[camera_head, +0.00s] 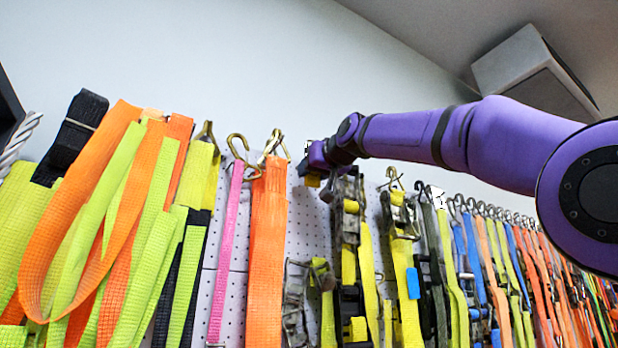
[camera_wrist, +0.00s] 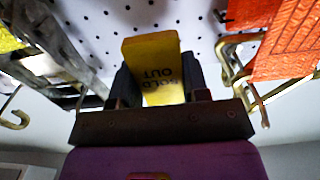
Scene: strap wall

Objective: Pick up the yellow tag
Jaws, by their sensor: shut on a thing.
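The yellow tag (camera_wrist: 152,62) is a flat yellow piece with dark lettering, of which "OUT" can be read, upside down. In the wrist view it stands between the two dark fingers of my gripper (camera_wrist: 158,82), which is shut on it. In the head view my gripper (camera_head: 314,176) is at the end of my purple arm, in front of the upper part of the pegboard. A small bit of the yellow tag (camera_head: 312,182) shows below it there. Most of the tag is hidden by the gripper in that view.
An orange strap (camera_head: 267,250) on a metal hook hangs close to the left of my gripper. Yellow ratchet straps (camera_head: 348,240) hang close to the right. White perforated pegboard (camera_head: 305,232) lies behind. Many more straps fill both sides; the wall above is bare.

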